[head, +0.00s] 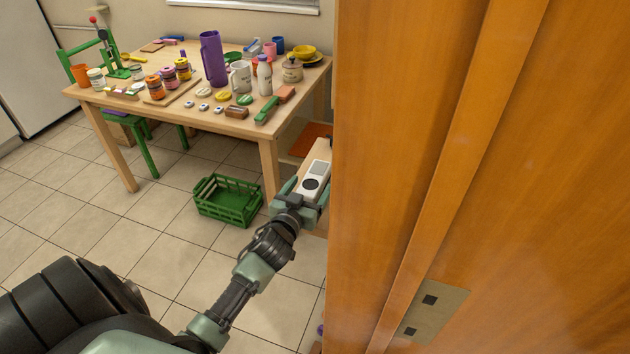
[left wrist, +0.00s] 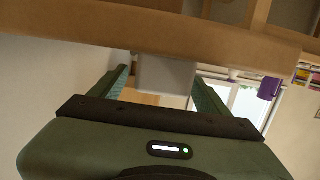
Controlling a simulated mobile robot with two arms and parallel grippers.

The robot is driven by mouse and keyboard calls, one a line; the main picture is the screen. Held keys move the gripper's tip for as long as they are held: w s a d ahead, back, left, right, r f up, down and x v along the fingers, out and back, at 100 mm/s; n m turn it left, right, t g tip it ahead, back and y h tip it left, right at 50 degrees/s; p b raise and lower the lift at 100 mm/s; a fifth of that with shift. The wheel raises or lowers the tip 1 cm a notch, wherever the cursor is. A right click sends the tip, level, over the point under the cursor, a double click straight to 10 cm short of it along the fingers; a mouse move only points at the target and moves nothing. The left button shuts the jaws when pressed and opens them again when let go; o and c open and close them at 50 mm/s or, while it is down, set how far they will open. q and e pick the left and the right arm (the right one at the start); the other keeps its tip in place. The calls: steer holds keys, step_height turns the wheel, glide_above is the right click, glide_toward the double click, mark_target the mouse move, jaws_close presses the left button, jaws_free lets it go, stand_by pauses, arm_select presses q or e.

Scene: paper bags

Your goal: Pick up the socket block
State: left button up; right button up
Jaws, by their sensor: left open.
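The white block with a dark round spot (head: 316,172), which I take to be the socket block, lies on a narrow wooden surface (head: 297,207) beside the tall wooden panel in the head view. My left gripper (head: 299,190) is open at its near end. In the left wrist view a plain pale block face (left wrist: 166,76) shows beyond and between the two spread fingers (left wrist: 163,92), under a wooden edge. Whether the fingers touch it cannot be told. My right gripper is not in view.
A tall wooden panel (head: 430,150) fills the right side, close to my left gripper. A wooden table (head: 190,121) holds a purple jug (head: 213,58), jars and small items. A green crate (head: 228,200) stands on the tiled floor.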

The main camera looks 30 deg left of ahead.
mark_target(314, 181)
arm_select(q)
steer(key=x, duration=0.2)
steer(key=f+x, duration=0.1)
steer(key=x, duration=0.1)
steer(key=shift+w+a, duration=0.1)
steer(key=shift+w, duration=0.1)
steer(key=c, duration=1.6)
steer(key=shift+r, duration=0.1)
